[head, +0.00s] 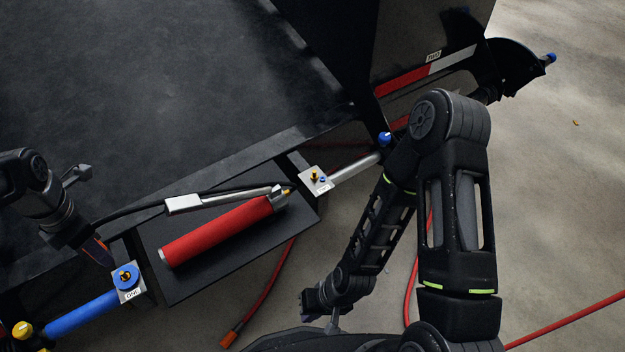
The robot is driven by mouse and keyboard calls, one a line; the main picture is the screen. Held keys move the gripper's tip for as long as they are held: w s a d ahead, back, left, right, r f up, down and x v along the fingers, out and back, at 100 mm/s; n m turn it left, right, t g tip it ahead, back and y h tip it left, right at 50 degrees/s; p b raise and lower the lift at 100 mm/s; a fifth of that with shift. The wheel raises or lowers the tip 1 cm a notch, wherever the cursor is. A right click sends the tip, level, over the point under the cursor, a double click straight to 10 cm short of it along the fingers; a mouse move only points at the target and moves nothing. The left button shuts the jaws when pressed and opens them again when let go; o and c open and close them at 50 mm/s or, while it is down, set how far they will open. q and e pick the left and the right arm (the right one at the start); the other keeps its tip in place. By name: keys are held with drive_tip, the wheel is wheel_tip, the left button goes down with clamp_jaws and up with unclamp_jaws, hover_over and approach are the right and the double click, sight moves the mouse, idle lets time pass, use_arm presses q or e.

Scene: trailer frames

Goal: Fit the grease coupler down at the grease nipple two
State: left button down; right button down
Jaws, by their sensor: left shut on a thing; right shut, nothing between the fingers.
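The grease gun (222,232) is a red cylinder lying on a black tray, with a silver lever (235,199) along its top. Its black hose (140,208) runs left towards my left gripper (100,250). My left gripper is shut on what seems to be the hose's end with the grease coupler, largely hidden by the fingers. It is just up and left of the block marked ONE (132,293), which has a blue ring around a brass fitting. Grease nipple two (314,176) is brass, on a silver block right of the gun. My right gripper (333,322) is shut and empty, low at centre.
A blue rod (80,314) extends from block ONE, and a silver rod (355,167) from the other block. A red hose (265,290) with an orange end lies on the concrete floor. A black trailer panel (150,90) fills the upper left. A TWO label (433,57) sits upper right.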

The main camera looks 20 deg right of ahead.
use_arm(q)
drive_tip(key=shift+w, duration=0.1)
idle(0.5)
drive_tip(key=w+d+r+m, duration=0.5)
drive_tip(key=w+d+m, duration=0.1)
drive_tip(key=m, duration=0.7)
drive_tip(key=w+d+r+m, duration=0.5)
drive_tip(key=w+d+m, duration=0.1)
drive_tip(key=m, duration=0.7)
drive_tip(key=shift+w+d+r, duration=0.15)
drive_tip(key=shift+d+r, duration=0.1)
